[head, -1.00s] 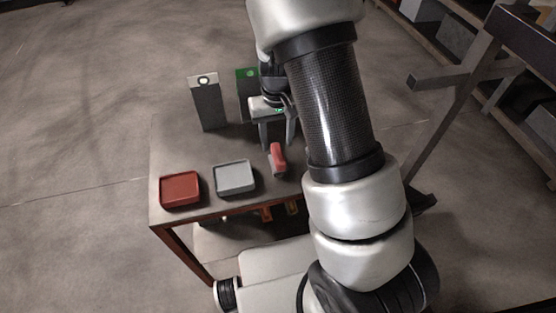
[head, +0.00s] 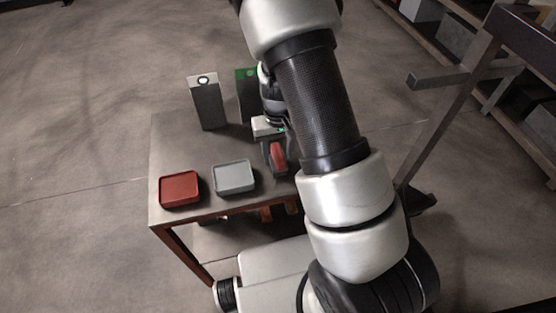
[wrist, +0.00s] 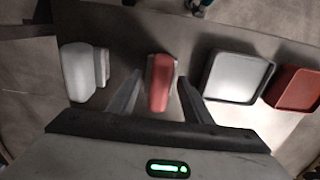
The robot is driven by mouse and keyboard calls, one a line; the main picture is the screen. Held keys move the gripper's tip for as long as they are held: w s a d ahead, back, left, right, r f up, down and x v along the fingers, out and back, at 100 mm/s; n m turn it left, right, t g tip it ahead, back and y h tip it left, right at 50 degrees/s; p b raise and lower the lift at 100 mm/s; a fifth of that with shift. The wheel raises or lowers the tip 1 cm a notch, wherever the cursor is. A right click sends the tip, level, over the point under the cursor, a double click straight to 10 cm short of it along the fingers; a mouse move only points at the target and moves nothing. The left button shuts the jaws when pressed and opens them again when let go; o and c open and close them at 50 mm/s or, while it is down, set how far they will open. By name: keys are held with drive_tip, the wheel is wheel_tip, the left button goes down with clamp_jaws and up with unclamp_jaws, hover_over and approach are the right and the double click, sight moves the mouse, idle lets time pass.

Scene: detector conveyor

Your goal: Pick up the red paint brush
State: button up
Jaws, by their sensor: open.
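The red paint brush (head: 278,155) lies on the table near its front edge, right of the grey tray. In the wrist view the red brush (wrist: 161,84) lies between the two fingers, with a gap showing on each side near the tips. My gripper (wrist: 156,84) is open and points down at the brush. In the head view my gripper (head: 274,150) is at the brush, and my arm hides part of the table beside it. I cannot tell how far the fingertips are above the table top.
A grey tray (head: 234,178) and a red tray (head: 180,189) stand left of the brush on the table (head: 165,150). A grey box (head: 206,104) and a green-topped box (head: 247,84) stand at the back. A white object (wrist: 78,72) lies left in the wrist view. A dark metal frame (head: 450,115) stands right.

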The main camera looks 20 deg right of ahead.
drive_tip(key=shift+f, duration=0.2)
drive_tip(key=shift+c, duration=0.4)
drive_tip(key=c, duration=0.7)
drive_tip(key=shift+r, duration=0.1)
drive_tip(key=shift+c, duration=0.2)
drive_tip(key=shift+r, duration=0.35)
wheel_tip(320, 180, up, 10)
drive_tip(key=shift+f+p, duration=0.15)
drive_tip(key=shift+p, duration=0.2)
drive_tip(key=o, duration=0.5)
drive_tip(key=c, duration=0.3)
